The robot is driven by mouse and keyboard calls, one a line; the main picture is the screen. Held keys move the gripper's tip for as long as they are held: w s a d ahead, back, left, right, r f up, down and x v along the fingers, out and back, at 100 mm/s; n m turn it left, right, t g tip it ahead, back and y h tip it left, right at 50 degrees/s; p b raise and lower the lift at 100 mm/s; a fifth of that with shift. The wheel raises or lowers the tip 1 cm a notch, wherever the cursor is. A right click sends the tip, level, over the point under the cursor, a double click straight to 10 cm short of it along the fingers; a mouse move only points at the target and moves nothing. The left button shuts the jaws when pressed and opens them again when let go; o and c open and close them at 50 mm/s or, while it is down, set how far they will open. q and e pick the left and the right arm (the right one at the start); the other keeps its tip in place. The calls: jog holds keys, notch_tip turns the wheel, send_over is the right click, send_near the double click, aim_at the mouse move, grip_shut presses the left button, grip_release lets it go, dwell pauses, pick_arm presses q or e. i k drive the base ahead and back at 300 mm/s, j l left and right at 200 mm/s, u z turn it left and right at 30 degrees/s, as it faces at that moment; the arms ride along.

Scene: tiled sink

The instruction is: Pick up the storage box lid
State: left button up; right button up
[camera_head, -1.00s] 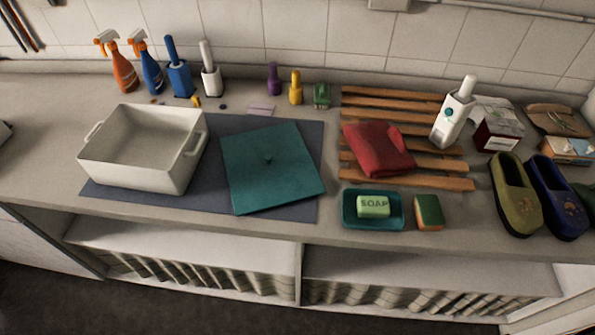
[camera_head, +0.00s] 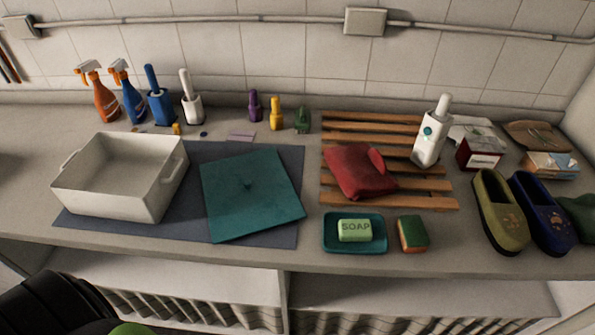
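The storage box lid (camera_head: 260,205) is a flat teal square with a small knob in its middle. It lies slightly turned on the dark grey mat (camera_head: 185,224), right of the box. The white storage box (camera_head: 118,202) stands open and empty on the mat's left part, with a handle at each end. A black and green part of my own arm shows at the bottom left corner, well in front of the counter. Neither gripper's fingers are in view.
A soap dish (camera_head: 354,246) with soap and a sponge (camera_head: 412,234) lie right of the lid. A red cloth (camera_head: 358,171) lies on a wooden rack (camera_head: 428,199). Spray bottles (camera_head: 102,97) and brushes stand along the wall. Clogs (camera_head: 499,211) sit at the right.

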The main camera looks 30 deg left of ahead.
aim_at(250, 192)
jog(key=k+j+z, duration=0.15)
jog(key=j+z, duration=0.15)
jog(key=j, duration=0.15)
jog(key=k+j+z, duration=0.25)
jog(key=j, duration=0.2)
jog(key=k+j+z, duration=0.3)
jog(key=j, duration=0.25)
jog(key=k+j, duration=0.15)
jog(key=j, duration=0.1)
